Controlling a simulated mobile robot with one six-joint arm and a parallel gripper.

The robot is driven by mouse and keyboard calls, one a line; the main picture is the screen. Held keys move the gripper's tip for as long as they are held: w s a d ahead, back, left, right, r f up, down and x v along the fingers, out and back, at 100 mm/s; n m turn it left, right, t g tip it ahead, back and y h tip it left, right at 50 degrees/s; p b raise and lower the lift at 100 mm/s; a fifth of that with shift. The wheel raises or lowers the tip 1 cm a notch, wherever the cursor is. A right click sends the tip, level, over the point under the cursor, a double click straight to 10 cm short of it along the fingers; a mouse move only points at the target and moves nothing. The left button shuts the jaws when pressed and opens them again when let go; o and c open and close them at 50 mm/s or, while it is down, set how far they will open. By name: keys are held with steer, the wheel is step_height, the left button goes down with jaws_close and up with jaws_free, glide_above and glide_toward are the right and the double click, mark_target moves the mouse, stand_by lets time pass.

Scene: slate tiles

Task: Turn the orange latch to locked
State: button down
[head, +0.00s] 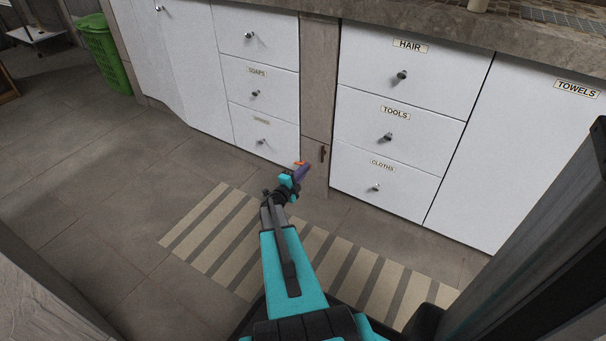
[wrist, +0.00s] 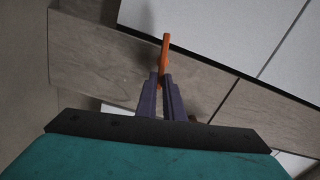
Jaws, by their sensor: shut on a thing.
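The orange latch (wrist: 165,50) stands out between my fingertips in the wrist view, in front of the grey-brown wood panel. In the head view it is a small orange piece (head: 299,163) at the tip of my gripper. My gripper (wrist: 161,82), with purple fingers, is shut on the latch. It also shows in the head view (head: 302,171), low in front of the cabinets beside the narrow wood strip. The latch's mounting and the part between the fingers are hidden.
White drawers labelled HAIR, TOOLS and CLOTHS (head: 385,176) stand right of the wood strip (head: 318,90). More white drawers (head: 262,100) are to its left. A striped mat (head: 215,235) lies on the tiled floor. A green basket (head: 101,55) stands far left.

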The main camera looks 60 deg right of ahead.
steer(key=shift+s+d+f+m+b, duration=0.1)
steer(key=shift+f+m+b, duration=0.15)
steer(key=shift+m+b, duration=0.7)
steer(key=shift+m, duration=0.35)
steer(key=c, duration=1.9)
jaws_free()
steer(key=shift+o, duration=0.2)
steer(key=a+p, duration=0.5)
steer(key=a, duration=0.9)
